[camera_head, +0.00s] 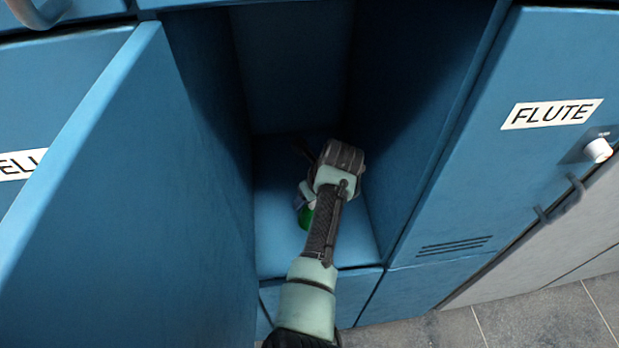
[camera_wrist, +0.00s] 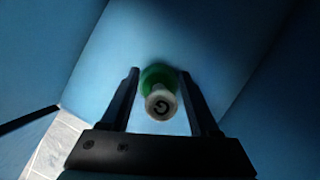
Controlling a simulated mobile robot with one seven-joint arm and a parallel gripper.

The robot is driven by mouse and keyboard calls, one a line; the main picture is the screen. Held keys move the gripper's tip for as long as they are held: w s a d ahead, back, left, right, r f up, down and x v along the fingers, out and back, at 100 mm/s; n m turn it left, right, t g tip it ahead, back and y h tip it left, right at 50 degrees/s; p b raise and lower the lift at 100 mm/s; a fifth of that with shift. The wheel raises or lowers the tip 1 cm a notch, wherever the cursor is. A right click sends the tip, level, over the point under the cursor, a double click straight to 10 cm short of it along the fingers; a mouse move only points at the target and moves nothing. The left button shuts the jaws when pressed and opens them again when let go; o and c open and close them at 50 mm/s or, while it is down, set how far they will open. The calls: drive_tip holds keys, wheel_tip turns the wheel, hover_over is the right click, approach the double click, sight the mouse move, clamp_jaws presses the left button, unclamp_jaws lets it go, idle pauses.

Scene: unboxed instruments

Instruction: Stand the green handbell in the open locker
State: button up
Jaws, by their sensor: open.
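The green handbell (camera_wrist: 158,76) is in the open locker (camera_head: 270,215). In the wrist view its pale handle end, marked with a "G", faces the camera, and the green body shows behind it. My gripper (camera_wrist: 160,85) is open, with one finger on each side of the bell and a gap on both sides. In the head view a small green part of the bell (camera_head: 305,217) shows beside my arm on the locker floor; the rest is hidden. The bell appears upright.
The open locker door (camera_head: 120,210) stands to the left. The locker's side walls are close on both sides of my arm. Grey tiled floor (camera_head: 450,325) lies below.

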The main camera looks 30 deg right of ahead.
drive_tip(key=shift+r, duration=0.1)
drive_tip(key=p+v, duration=0.2)
drive_tip(key=v, duration=1)
